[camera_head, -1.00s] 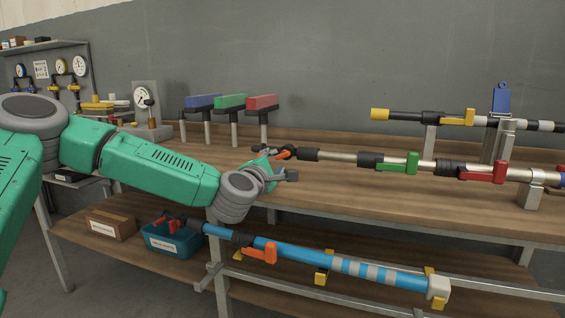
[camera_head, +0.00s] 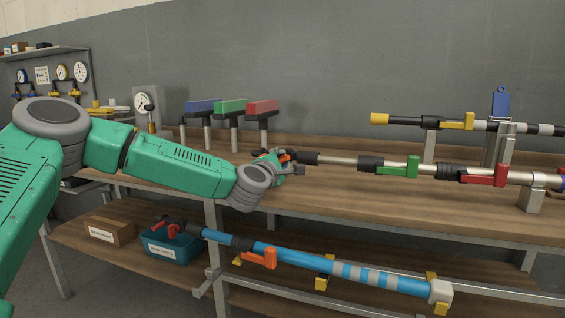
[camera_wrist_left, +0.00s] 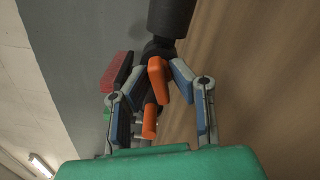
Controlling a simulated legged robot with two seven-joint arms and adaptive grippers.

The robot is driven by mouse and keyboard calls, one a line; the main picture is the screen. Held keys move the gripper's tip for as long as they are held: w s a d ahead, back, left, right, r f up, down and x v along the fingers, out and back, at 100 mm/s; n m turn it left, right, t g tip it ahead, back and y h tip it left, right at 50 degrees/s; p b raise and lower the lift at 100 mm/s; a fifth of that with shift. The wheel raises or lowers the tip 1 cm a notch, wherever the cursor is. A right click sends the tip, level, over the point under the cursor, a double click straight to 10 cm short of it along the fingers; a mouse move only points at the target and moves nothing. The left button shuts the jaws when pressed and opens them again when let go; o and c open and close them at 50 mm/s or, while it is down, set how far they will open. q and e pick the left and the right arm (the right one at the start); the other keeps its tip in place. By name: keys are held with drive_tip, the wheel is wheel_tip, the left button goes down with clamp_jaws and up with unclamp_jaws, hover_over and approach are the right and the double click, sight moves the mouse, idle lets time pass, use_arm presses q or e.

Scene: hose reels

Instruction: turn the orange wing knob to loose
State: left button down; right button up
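The orange wing knob (camera_head: 286,156) is at the left end of a pale pole (camera_head: 336,160) lying above the bench. My left gripper (camera_head: 282,164) is at this knob and partly hides it in the head view. In the left wrist view, the orange knob (camera_wrist_left: 157,80) stands between the two fingers of my left gripper (camera_wrist_left: 160,76). The fingers lean inward on either side of it, with a small gap showing on the right side. Contact is hard to tell. A second orange part (camera_wrist_left: 149,122) shows nearer the palm. My right gripper is not in view.
Green (camera_head: 399,167) and red (camera_head: 484,175) clamps sit along the pole. A yellow-tipped pole (camera_head: 400,119) lies behind it. A blue pole (camera_head: 345,269) is on the lower shelf beside a teal bin (camera_head: 168,248). Blue, green and red blocks (camera_head: 262,107) stand on posts behind my gripper.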

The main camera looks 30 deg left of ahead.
use_arm(q)
drive_tip(key=shift+d+m+p, duration=0.1)
drive_tip(key=shift+m+p, duration=0.55)
drive_tip(key=shift+m, duration=0.25)
drive_tip(key=shift+f, duration=0.1)
drive_tip(key=shift+f+m, duration=0.1)
drive_tip(key=shift+m, duration=0.2)
drive_tip(key=c, duration=1.6)
unclamp_jaws()
